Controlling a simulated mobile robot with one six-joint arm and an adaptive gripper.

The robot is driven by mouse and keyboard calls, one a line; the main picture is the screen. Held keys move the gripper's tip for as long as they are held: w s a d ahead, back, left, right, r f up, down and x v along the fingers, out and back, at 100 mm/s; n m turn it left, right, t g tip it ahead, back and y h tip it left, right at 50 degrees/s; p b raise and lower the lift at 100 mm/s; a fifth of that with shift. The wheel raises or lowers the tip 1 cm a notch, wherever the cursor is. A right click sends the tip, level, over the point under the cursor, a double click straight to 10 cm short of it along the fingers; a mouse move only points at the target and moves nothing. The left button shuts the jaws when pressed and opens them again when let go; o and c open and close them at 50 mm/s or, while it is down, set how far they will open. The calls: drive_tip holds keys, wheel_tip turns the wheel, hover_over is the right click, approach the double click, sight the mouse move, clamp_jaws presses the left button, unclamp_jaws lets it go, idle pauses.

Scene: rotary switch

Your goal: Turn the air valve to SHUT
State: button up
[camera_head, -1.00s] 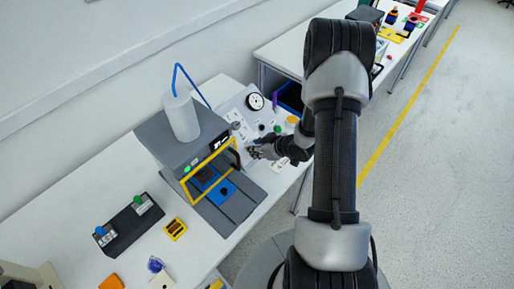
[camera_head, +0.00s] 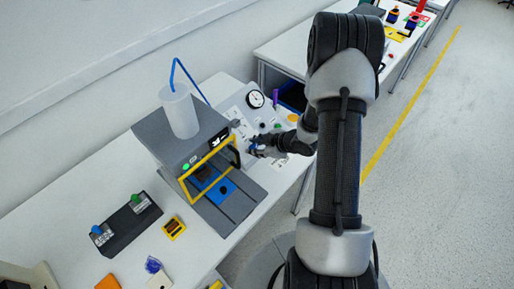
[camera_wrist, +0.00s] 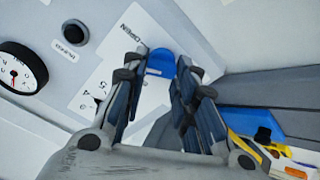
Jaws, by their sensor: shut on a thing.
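The air valve's blue handle (camera_wrist: 160,64) sits on a white label plate (camera_wrist: 108,72) marked OPEN, with other marks along it, in the wrist view. My gripper (camera_wrist: 160,74) has a finger on each side of the handle and is shut on it. The fingers hide part of the handle and of the plate, so I cannot read a SHUT mark or tell exactly where the handle points. In the head view my gripper (camera_head: 259,149) is at the sloped panel (camera_head: 235,108), right of the grey press.
The grey press (camera_head: 172,136) with a yellow frame (camera_head: 186,184) stands close left of my gripper. A pressure gauge (camera_wrist: 20,72) and a dark round button (camera_wrist: 75,32) are on the same panel. A black box with knobs (camera_head: 126,225) lies on the bench further left.

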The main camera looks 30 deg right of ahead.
drive_tip(key=n+b, duration=0.2)
drive_tip(key=n, duration=0.3)
drive_tip(key=shift+f+n, duration=0.1)
drive_tip(key=shift+n, duration=0.3)
drive_tip(key=n+g+b, duration=0.1)
drive_tip(key=n+b, duration=0.1)
drive_tip(key=n, duration=0.3)
drive_tip(key=shift+s+n, duration=0.15)
drive_tip(key=shift+n, duration=0.55)
drive_tip(key=o, duration=1)
drive_tip(key=shift+o, duration=0.2)
drive_tip(key=v, duration=1.2)
drive_tip(key=shift+f, duration=0.1)
